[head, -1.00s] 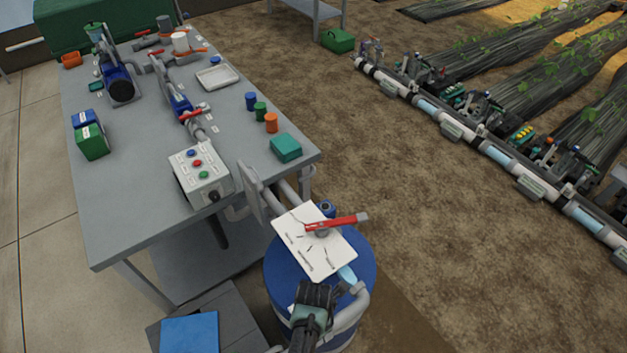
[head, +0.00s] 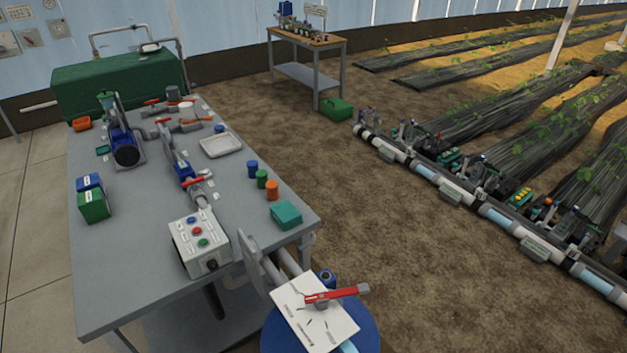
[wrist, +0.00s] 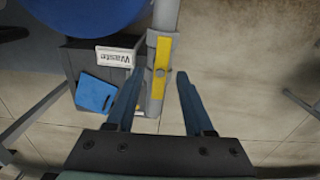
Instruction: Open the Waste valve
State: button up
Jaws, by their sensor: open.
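A white label reading "Waste" (wrist: 115,56) shows in the wrist view, just left of a grey vertical pipe (wrist: 165,14). A yellow valve handle (wrist: 162,55) lies in line with that pipe, with a round pivot near its lower end. My gripper (wrist: 160,76) is open, with its two blue-grey fingers apart. I see no contact with the handle, and the depth gap is hard to tell. My gripper and the Waste label are outside the head view.
A red-handled valve (head: 335,293) sits by a white board (head: 298,312) above a blue drum (head: 367,328). The grey bench (head: 130,255) carries a control box (head: 199,244). In the wrist view a dark box (wrist: 76,58) with a blue sheet (wrist: 95,93) stands left of the pipe.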

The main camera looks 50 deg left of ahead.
notch_tip(320, 180, up, 12)
jog(key=shift+f, duration=0.15)
dwell(0.7)
jog(key=w+r+m+t+y+b, duration=0.1)
jog(key=w+r+m+t+y, duration=0.3)
jog(key=w+r+m+t, duration=1.05)
jog(key=w+d+r+m+g, duration=0.1)
jog(key=w+d+r, duration=0.1)
jog(key=w+r, duration=0.45)
jog(key=w+d+r+m+g, duration=0.1)
jog(key=w+d+r, duration=0.15)
jog(key=r, duration=0.75)
jog(key=s+d+r+m+t+b, duration=0.1)
jog(key=d+r+m+t, duration=0.35)
jog(key=r, duration=0.75)
jog(key=s+d+r+m+t+b, duration=0.1)
jog(key=d+r+m+t, duration=0.35)
jog(key=r, duration=0.65)
jog(key=s+d+r+m+t+h, duration=0.2)
jog(key=s+d+r+m+t, duration=0.1)
jog(key=s+r+m, duration=0.2)
jog(key=s+d+r+m+t+h, duration=0.2)
jog(key=s+d+r+m+t, duration=0.1)
jog(key=r, duration=0.7)
jog(key=s+d+m, duration=0.1)
jog(key=s+m, duration=0.1)
jog(key=s, duration=0.1)
jog(key=shift+s+d, duration=0.2)
jog(key=shift+s, duration=0.15)
